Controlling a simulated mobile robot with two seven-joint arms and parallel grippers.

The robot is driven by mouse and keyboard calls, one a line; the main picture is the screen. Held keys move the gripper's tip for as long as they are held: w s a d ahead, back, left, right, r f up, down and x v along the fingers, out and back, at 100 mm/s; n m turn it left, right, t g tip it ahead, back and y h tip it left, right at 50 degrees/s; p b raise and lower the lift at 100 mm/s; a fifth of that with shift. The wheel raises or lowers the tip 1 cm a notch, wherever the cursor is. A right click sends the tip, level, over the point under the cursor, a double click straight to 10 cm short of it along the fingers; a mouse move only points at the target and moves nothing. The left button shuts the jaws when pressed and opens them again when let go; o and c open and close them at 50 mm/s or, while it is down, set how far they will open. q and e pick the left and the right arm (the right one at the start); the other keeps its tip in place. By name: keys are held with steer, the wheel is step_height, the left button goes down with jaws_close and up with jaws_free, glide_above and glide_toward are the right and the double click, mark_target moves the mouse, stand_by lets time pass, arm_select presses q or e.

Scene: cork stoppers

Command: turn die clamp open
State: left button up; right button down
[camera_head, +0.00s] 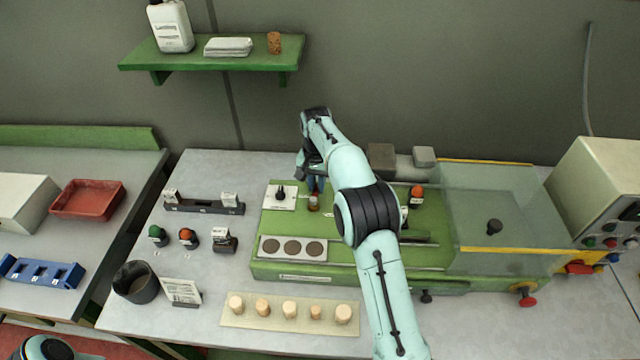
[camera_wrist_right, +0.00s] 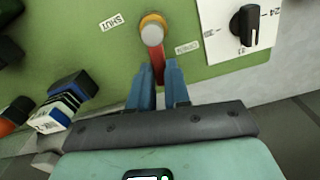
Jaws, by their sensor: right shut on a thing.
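The die clamp shows in the right wrist view as a round pale knob on an orange collar (camera_wrist_right: 153,30) with a red lever (camera_wrist_right: 158,65). The lever points down the picture, toward my gripper. A "SHUT" label (camera_wrist_right: 98,20) lies left of the knob and a smaller, hard-to-read label (camera_wrist_right: 187,47) lies right of it, nearer the lever. My right gripper (camera_wrist_right: 158,85) is shut on the lever's end between its blue fingers. In the head view the clamp (camera_head: 313,204) stands on the green machine bed, just below my right gripper (camera_head: 315,184). My left gripper is out of view.
A black dial on a white plate (camera_head: 280,196) sits close left of the clamp. A plate with dark discs (camera_head: 293,248) lies in front. A clear guard (camera_head: 490,215) stands to the right.

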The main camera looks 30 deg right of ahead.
steer(key=shift+w+a+n, duration=0.25)
steer(key=shift+a+n, duration=0.05)
steer(key=shift+n, duration=0.7)
steer(key=c, duration=1.1)
jaws_free()
step_height(320, 180, up, 8)
steer(key=shift+f, duration=0.25)
